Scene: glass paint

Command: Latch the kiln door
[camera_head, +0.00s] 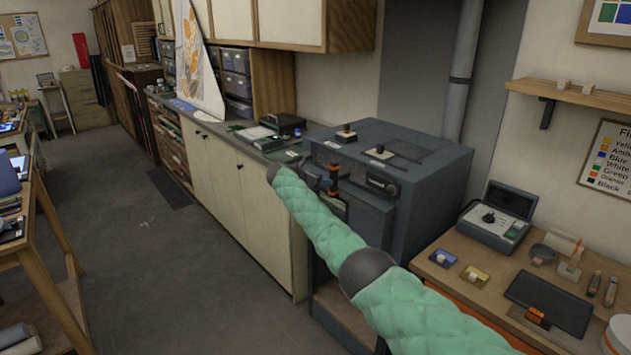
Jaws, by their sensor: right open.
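The kiln (425,190) is a dark grey box on a stand, right of the long counter. Its front, with the door, faces left and is largely hidden behind my right arm in its green padded sleeve. My right gripper (333,183), small and dark with orange parts, is at the kiln's front, just beyond the sleeve. It is open, and I see nothing held in it. I cannot tell whether it touches the door or the latch. The latch and the door's edge are too small and covered to make out. My left gripper is out of view.
A wooden bench (463,258) on the right holds an open case (497,215), a dark tray (548,303) and small tools. A cream-fronted counter (240,190) runs along the wall. A worktable (40,240) stands at left.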

